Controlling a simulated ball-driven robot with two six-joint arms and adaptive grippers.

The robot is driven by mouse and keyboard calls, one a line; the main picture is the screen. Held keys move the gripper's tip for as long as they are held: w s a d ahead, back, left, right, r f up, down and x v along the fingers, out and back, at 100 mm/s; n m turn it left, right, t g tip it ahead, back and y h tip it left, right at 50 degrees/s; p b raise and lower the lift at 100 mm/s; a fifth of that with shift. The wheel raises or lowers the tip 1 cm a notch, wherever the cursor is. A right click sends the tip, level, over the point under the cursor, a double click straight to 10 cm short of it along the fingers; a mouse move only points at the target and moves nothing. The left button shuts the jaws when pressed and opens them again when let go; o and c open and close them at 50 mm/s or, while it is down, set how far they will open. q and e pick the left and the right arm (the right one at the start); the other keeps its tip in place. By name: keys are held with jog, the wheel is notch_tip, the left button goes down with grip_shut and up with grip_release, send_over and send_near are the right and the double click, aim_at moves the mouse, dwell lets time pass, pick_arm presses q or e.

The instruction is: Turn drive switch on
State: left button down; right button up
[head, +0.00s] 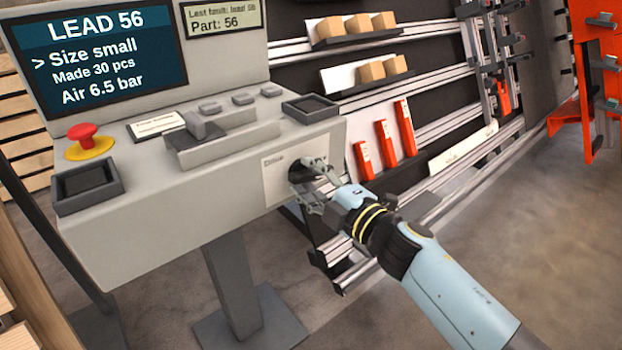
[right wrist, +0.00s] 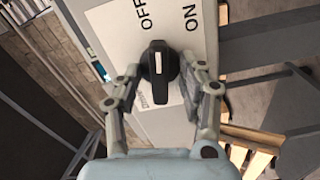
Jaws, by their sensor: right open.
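The drive switch is a black rotary knob (right wrist: 158,66) with a white mark, on a pale plate (right wrist: 125,28) lettered OFF and ON. In the right wrist view its mark runs nearly up and down the picture, between the two words; I cannot tell which setting it is at. In the head view the plate (head: 277,181) is on the front of the grey console, and the knob is partly hidden by my gripper. My right gripper (head: 322,188) is open at the knob, with one finger on each side of it. I cannot tell whether the fingers touch it. My left gripper is not in view.
The grey console (head: 215,215) carries a screen (head: 100,50), a red emergency button (head: 84,138), small trays and several keys. Right of it stands a rack with metal rails (head: 455,135), boxes and red parts (head: 386,143). Open floor (head: 520,240) lies at the right.

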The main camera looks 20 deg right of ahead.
jog(key=shift+c, duration=0.5)
grip_shut()
jog(key=m+p, duration=0.2)
jog(key=shift+r+m+p, duration=0.15)
jog(key=shift+m+p, duration=0.15)
jog(key=shift+m, duration=0.1)
jog(key=m+p, duration=0.3)
jog(key=m, duration=0.1)
jog(key=shift+m, duration=0.3)
jog(key=m+p, duration=0.3)
jog(key=m, duration=0.1)
jog(key=shift+f+m+p, duration=0.2)
jog(key=shift+m+p, duration=0.55)
jog(key=shift+m, duration=1.25)
